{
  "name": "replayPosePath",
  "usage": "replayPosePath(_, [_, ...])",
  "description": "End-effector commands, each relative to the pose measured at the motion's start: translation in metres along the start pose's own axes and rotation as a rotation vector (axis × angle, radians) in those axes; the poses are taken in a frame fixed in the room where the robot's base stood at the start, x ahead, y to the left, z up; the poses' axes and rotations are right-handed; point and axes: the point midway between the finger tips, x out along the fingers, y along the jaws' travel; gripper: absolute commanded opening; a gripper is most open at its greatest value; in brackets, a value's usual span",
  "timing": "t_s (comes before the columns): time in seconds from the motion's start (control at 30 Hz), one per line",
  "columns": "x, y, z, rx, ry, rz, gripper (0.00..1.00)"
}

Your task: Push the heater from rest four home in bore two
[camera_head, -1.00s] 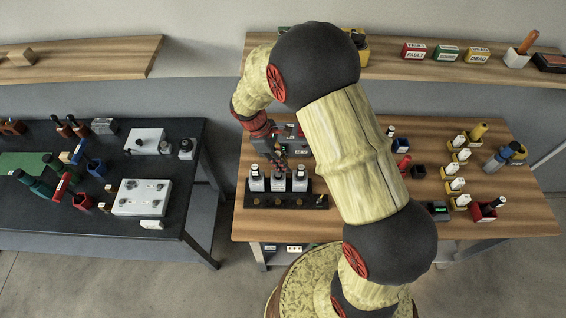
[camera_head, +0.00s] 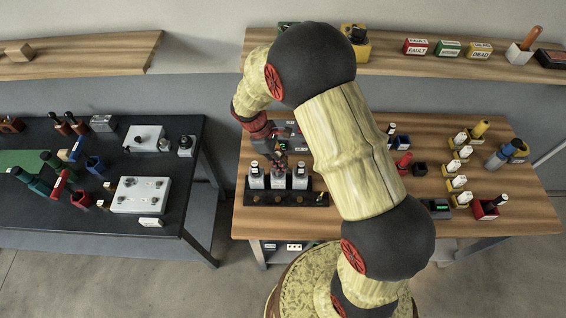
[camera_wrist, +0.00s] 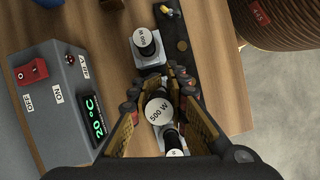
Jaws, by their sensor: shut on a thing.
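My gripper (camera_wrist: 160,88) is shut on a heater with a white cap marked 500 W (camera_wrist: 158,111), over the middle of three grey blocks. In the head view, my gripper (camera_head: 279,157) is at the middle block (camera_head: 278,182), partly hiding it. The held heater's lower end is hidden, so I cannot tell how deep it sits in the bore. One neighbouring 500 W heater (camera_wrist: 146,42) shows upright in the wrist view. A second neighbour shows at the bottom edge.
The blocks stand on a black rack (camera_head: 318,199) near the table's front edge. A grey control box (camera_wrist: 60,95) with a red switch and a 20 °C display is close beside my gripper. Yellow rests (camera_head: 465,140) with white tags line the table's right side.

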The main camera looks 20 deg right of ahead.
Motion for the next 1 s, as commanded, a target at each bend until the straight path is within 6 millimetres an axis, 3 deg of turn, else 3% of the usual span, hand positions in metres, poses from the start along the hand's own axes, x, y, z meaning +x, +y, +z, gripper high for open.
replayPosePath(1.0, [0.026,0.001,-0.011,0.001,0.0,0.0,0.0])
